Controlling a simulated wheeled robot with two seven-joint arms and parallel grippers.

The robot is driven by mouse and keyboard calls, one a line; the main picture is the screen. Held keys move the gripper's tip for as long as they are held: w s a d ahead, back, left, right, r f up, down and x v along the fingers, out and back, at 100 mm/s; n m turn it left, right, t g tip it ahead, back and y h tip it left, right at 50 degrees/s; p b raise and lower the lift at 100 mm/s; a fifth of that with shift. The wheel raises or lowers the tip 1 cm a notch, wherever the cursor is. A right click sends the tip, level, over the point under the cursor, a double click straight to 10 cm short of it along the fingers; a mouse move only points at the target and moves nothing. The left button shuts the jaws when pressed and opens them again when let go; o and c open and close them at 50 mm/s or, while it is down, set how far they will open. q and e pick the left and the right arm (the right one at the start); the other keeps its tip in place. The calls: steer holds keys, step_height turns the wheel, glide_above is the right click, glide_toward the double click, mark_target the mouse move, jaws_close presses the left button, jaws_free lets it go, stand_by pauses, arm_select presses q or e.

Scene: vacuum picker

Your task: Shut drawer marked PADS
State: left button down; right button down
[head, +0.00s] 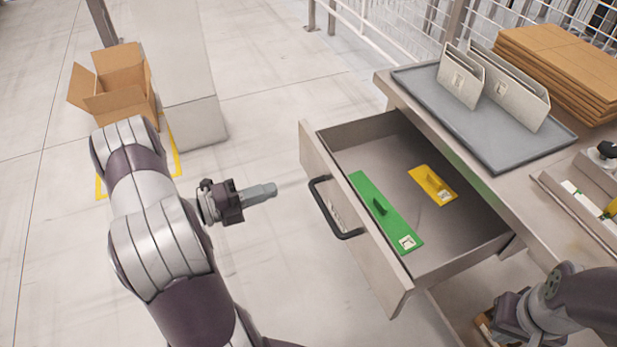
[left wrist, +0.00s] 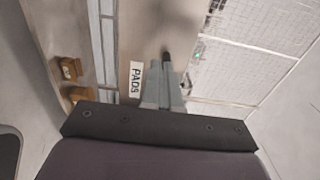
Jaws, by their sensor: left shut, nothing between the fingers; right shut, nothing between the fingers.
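The drawer (head: 455,265) is pulled well out of the workbench, with a black bar handle (head: 330,210) on its front panel (head: 385,278). In the left wrist view a white label reading PADS (left wrist: 135,82) sits on the drawer front (left wrist: 150,30). My left gripper (head: 272,190) is shut and empty, to the left of the drawer front, pointing toward it with a gap in the head view. Its fingers (left wrist: 165,70) overlap the front beside the label in the left wrist view. My right gripper (head: 497,318) is shut, low at the bottom right; its fingertips are hard to make out.
A green piece (head: 375,185) and a yellow piece (head: 425,178) lie inside the drawer. The worktop holds a grey tray (head: 500,150) with upright plates, and stacked cardboard (head: 560,60). An open carton (head: 120,75) stands at the far left.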

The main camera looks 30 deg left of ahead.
mark_target(319, 175)
arm_select(q)
steer(key=x, duration=1)
steer(key=b+x, duration=0.8)
steer(key=x, duration=1.8)
steer(key=shift+w+f+b, duration=0.1)
steer(key=shift+w+b, duration=0.05)
steer(key=shift+b, duration=0.2)
steer(key=shift+w+d, duration=0.3)
steer(key=shift+w, duration=0.05)
steer(key=shift+r, duration=0.3)
steer(key=shift+r, duration=0.1)
